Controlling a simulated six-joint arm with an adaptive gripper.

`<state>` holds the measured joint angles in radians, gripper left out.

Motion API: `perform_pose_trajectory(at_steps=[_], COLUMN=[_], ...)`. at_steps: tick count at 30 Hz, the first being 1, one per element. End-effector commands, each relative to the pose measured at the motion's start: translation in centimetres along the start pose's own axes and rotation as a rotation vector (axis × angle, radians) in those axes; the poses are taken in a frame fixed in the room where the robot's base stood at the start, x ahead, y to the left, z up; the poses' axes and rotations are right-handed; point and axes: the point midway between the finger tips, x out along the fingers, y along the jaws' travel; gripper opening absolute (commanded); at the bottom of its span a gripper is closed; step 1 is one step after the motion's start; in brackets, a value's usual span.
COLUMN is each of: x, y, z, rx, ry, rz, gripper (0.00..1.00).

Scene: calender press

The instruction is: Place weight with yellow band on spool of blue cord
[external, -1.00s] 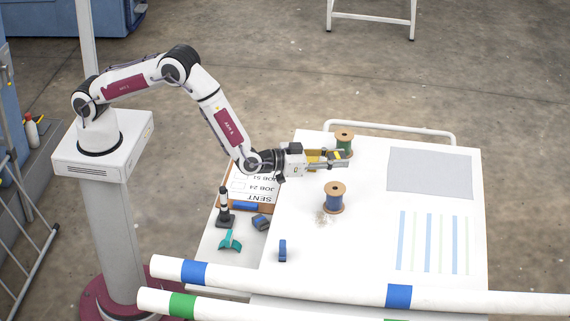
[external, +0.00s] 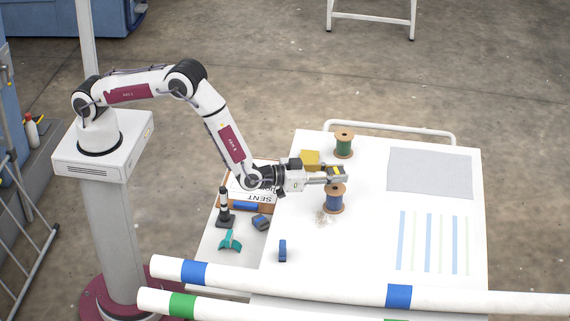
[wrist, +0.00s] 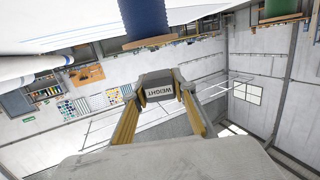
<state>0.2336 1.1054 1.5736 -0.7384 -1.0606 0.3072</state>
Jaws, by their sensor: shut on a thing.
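My gripper (external: 336,173) is shut on a dark weight with a yellow band (external: 337,169). The wrist view shows the weight (wrist: 159,89), lettered WEIGHT, between the two fingertips. The spool of blue cord (external: 335,200) stands upright on the white table, with the held weight over its top flange in the external view. In the wrist view, which looks upside down, the blue spool (wrist: 145,18) is at the top edge, and a gap shows between its flange and the weight.
A spool of green cord (external: 344,146) and a yellow block (external: 311,159) stand behind the gripper. A clear crumpled thing (external: 323,217) and a blue piece (external: 282,250) lie in front. A grey sheet (external: 430,173) lies at right. White rollers (external: 330,292) cross the front.

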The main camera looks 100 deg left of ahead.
Motion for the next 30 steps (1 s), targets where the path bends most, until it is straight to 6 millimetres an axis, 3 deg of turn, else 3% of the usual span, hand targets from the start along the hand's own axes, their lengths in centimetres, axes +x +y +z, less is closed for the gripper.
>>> perform_pose_trajectory(at_steps=[12,28,29,30], x=[0.5,0.6,0.6,0.6], y=[0.0,0.0,0.0,0.0], z=[3.1,3.6,3.8,3.8], rx=[0.000,-0.001,0.000,0.000], ry=[0.002,0.002,-0.001,-0.001], rz=[0.000,0.000,0.000,0.000], gripper=[0.00,0.00,0.28,0.39])
